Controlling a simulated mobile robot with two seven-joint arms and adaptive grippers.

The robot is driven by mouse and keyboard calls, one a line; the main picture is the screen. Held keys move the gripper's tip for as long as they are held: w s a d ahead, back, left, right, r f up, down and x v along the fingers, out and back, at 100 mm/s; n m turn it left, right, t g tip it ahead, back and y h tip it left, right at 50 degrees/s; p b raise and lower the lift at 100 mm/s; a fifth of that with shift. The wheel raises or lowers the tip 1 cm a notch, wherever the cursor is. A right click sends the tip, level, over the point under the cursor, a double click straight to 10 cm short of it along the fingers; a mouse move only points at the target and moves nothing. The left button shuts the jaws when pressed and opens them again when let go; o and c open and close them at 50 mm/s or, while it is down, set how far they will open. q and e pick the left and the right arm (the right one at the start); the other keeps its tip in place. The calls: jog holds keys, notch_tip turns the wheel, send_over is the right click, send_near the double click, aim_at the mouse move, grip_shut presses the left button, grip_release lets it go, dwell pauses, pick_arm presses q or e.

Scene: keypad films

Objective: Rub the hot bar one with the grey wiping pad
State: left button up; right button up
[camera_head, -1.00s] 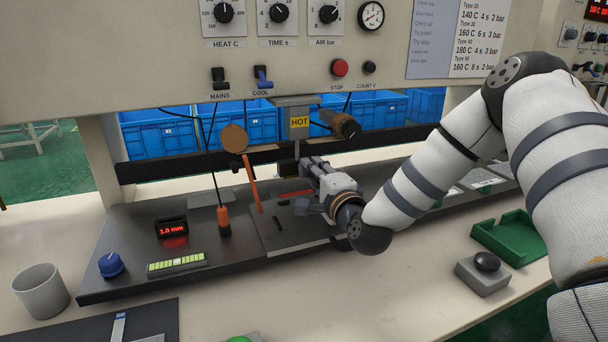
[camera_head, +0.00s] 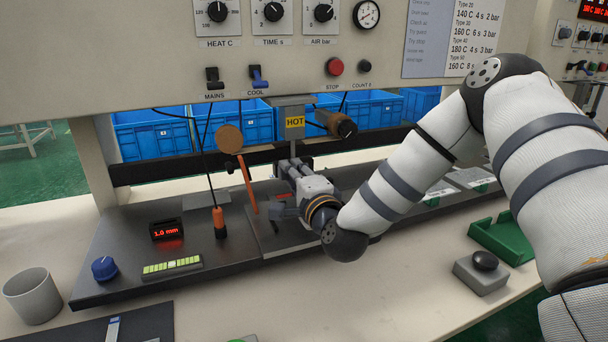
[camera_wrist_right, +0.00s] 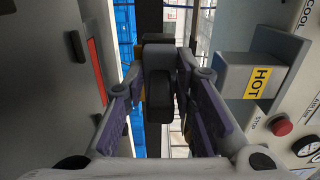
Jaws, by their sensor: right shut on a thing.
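My right gripper (camera_head: 284,190) is low over the dark machine bed, below the grey block with the yellow HOT label (camera_head: 294,122). In the right wrist view my right gripper (camera_wrist_right: 162,95) is shut on a dark grey block-like thing, taken to be the wiping pad (camera_wrist_right: 160,92). The HOT-labelled block (camera_wrist_right: 250,78) is to the right of the fingers there, with a visible gap between it and the pad. The working face of the hot bar is hard to make out. In the head view the pad is too small to make out clearly. My left gripper is not in view.
An orange-handled tool (camera_head: 219,222) and a round brown disc on a stem (camera_head: 229,138) stand left of the gripper. A brown-ended cylinder (camera_head: 342,124) is right of the HOT label. A green tray (camera_head: 507,240) and a black-knobbed grey box (camera_head: 482,274) are at right.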

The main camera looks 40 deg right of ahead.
jog(key=shift+w+a, duration=0.15)
jog(key=shift+a, duration=0.45)
jog(key=shift+w+a, duration=0.15)
jog(key=shift+a, duration=0.45)
jog(key=shift+p+v, duration=0.3)
jog(key=shift+v, duration=2.65)
jog(key=shift+v, duration=1.55)
jog(key=shift+d, duration=0.1)
